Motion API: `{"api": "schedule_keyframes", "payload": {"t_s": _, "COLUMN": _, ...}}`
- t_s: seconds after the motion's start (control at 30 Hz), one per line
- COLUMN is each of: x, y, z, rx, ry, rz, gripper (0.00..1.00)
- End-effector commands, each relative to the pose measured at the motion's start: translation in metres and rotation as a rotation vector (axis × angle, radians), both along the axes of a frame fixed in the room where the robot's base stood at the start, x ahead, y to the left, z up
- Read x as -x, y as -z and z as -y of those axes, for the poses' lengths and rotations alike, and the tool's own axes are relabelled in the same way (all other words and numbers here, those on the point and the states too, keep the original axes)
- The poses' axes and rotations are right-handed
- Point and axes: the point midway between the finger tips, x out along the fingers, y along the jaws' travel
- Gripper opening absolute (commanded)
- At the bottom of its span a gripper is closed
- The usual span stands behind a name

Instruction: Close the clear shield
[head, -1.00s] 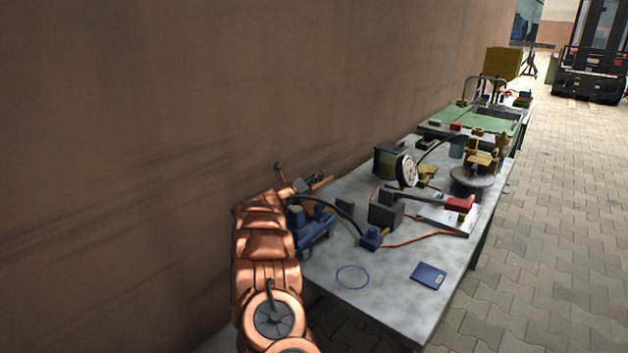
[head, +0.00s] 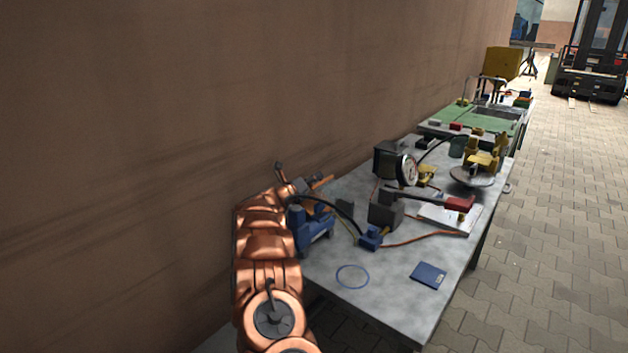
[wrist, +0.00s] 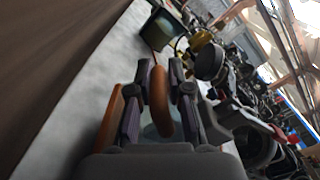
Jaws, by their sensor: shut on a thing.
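My gripper (wrist: 160,88) is shut on an orange-brown rounded bar (wrist: 160,105) in the wrist view. A pale, see-through patch (wrist: 150,131) shows behind the bar between the fingers; it may be part of the clear shield, but its outline and angle cannot be made out. In the head view my gripper (head: 308,184) is at the far left edge of the grey table, by the wall, behind a blue machine (head: 314,230). An orange piece (head: 323,181) shows at the fingers. My arm hides part of this area.
The grey table (head: 385,300) bears a dark boxed gauge (head: 405,170), a red-handled lever tool (head: 459,203), a blue booklet (head: 429,275) and a blue ring (head: 352,276). A brown wall (head: 150,150) runs close on the left. Paved floor (head: 560,230) is clear at right.

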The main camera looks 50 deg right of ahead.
Motion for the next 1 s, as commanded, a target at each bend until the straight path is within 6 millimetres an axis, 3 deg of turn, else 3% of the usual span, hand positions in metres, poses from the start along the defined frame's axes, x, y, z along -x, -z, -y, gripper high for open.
{"api": "schedule_keyframes", "payload": {"t_s": 0.93, "x": 0.017, "y": -0.007, "z": 0.001, "rx": -0.011, "ry": -0.002, "rz": 0.138, "gripper": 0.00}}
{"api": "schedule_keyframes", "payload": {"t_s": 0.97, "x": 0.017, "y": -0.007, "z": 0.001, "rx": -0.011, "ry": -0.002, "rz": 0.138, "gripper": 0.19}}
{"api": "schedule_keyframes", "payload": {"t_s": 1.0, "x": 0.017, "y": -0.007, "z": 0.001, "rx": -0.011, "ry": -0.002, "rz": 0.138, "gripper": 0.23}}
